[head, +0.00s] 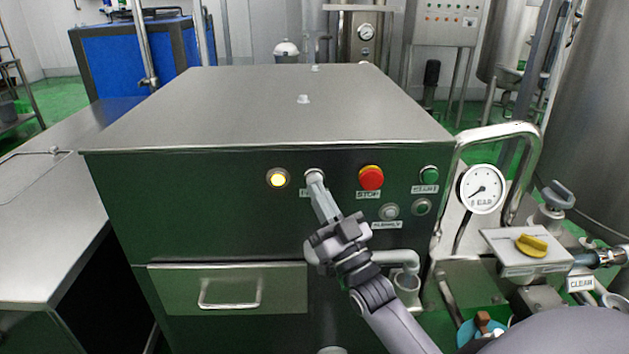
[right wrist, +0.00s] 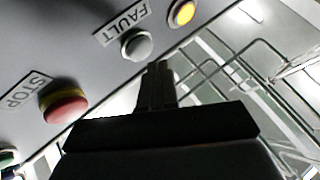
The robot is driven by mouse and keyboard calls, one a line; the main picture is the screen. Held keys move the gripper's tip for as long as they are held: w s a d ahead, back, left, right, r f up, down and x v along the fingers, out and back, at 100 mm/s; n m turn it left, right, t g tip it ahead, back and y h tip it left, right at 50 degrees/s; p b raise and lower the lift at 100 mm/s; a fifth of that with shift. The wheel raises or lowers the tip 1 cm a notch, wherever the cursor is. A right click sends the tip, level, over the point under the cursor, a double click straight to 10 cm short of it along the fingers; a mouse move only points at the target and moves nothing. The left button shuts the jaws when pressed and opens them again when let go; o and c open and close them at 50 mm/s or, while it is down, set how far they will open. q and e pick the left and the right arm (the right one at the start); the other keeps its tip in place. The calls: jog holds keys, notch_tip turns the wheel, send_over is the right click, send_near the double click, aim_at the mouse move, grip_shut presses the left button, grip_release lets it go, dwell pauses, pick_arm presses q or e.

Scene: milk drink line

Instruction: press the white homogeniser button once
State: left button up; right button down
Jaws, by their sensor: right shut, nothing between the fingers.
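The dark green machine front (head: 230,215) carries a row of round buttons and lamps. A white button (right wrist: 136,43) labelled FAULT shows in the right wrist view. A second whitish button (head: 389,211) sits lower right above a small label. My left gripper is not in view.
A lit yellow lamp (head: 277,179) is left of the gripper. The red STOP button (head: 371,178) and green START button (head: 429,176) are to its right. A drawer (head: 228,290) is below; a gauge (head: 481,189) and pipes stand at the right.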

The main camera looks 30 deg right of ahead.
jog(key=shift+w, duration=0.15)
jog(key=shift+w+d, duration=0.25)
jog(key=shift+w+d, duration=0.2)
jog(key=shift+w, duration=0.15)
dwell(0.7)
jog(key=shift+s+a, duration=0.1)
jog(key=shift+s, duration=0.05)
jog(key=shift+s+a, duration=0.35)
jog(key=shift+s, duration=0.25)
jog(key=shift+s+a+p, duration=0.4)
jog(key=shift+s+a, duration=0.05)
jog(key=shift+s, duration=0.25)
jog(key=shift+s+a+p, duration=0.45)
jog(key=shift+s, duration=0.3)
jog(key=shift+s+a+p, duration=0.4)
jog(key=shift+s+a, duration=0.05)
jog(key=shift+s, duration=0.25)
